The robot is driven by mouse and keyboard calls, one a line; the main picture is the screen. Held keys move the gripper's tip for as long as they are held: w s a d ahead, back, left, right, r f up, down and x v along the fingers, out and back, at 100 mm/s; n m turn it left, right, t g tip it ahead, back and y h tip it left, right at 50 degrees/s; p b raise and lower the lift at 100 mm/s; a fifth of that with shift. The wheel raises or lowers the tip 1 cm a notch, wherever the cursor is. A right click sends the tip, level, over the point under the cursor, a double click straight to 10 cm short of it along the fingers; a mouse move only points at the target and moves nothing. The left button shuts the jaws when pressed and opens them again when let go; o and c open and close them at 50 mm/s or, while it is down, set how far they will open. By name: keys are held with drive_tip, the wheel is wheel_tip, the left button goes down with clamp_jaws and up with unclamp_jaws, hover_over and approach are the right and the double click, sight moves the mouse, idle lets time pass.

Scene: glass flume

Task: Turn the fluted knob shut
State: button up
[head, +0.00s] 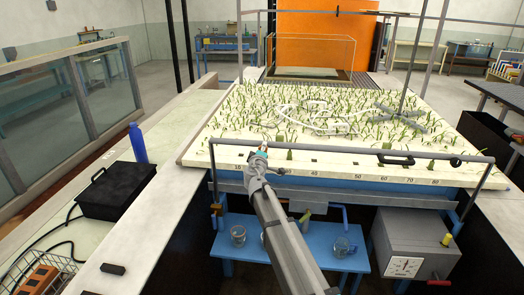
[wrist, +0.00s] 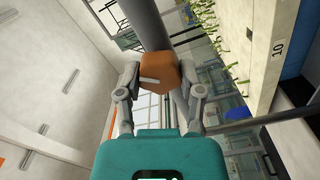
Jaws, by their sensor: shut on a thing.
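The fluted knob (wrist: 158,66) is orange-brown with faceted sides and a pale bar across its face. It shows in the wrist view in front of a grey rail or post. My gripper (wrist: 159,78) has one finger on each side of the knob and is shut on it. In the head view my gripper (head: 262,150) is at the near edge of the planted bed, by the front rail.
A grey rail (head: 350,141) runs along the front of the planted bed (head: 200,150). A blue bottle (head: 138,143) and a black case (head: 117,190) stand on the left ledge. Glass jugs stand on a blue bench (head: 270,224) below, beside a grey box (head: 405,240) with a dial.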

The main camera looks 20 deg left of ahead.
drive_tip(key=n, duration=0.7)
drive_tip(key=shift+f, duration=0.1)
idle(0.5)
drive_tip(key=o, duration=1.2)
drive_tip(key=shift+c, duration=0.2)
drive_tip(key=shift+s, duration=0.1)
drive_tip(key=v, duration=1.1)
drive_tip(key=shift+s+d, duration=0.2)
drive_tip(key=shift+s, duration=0.2)
